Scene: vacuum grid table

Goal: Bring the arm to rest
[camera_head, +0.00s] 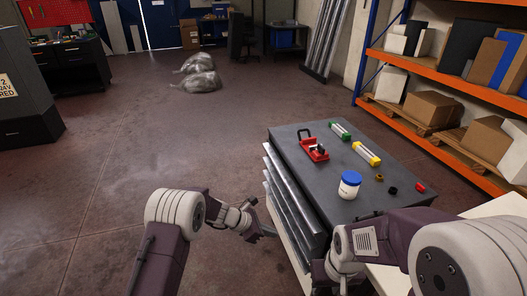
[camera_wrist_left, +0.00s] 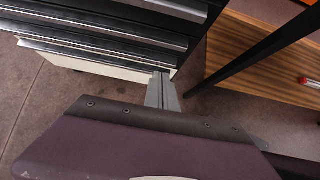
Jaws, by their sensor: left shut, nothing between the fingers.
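My left arm comes in from the lower left in the head view. My left gripper (camera_head: 268,231) is in front of the left side of the dark drawer cabinet (camera_head: 292,214), low beside its drawer edges. In the left wrist view its grey fingers (camera_wrist_left: 162,92) are together with nothing between them, near the cabinet's lower edge; whether they touch it I cannot tell. My right arm (camera_head: 365,242) reaches over the cabinet's near right end. The fingers of my right gripper do not show.
On the cabinet top are a red clamp-like tool (camera_head: 314,150), a blue-lidded white jar (camera_head: 349,185), a green-ended piece (camera_head: 339,131), a yellow-ended piece (camera_head: 367,154) and small parts. An orange shelf (camera_head: 440,150) with boxes stands right. Open floor (camera_head: 130,150) lies left.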

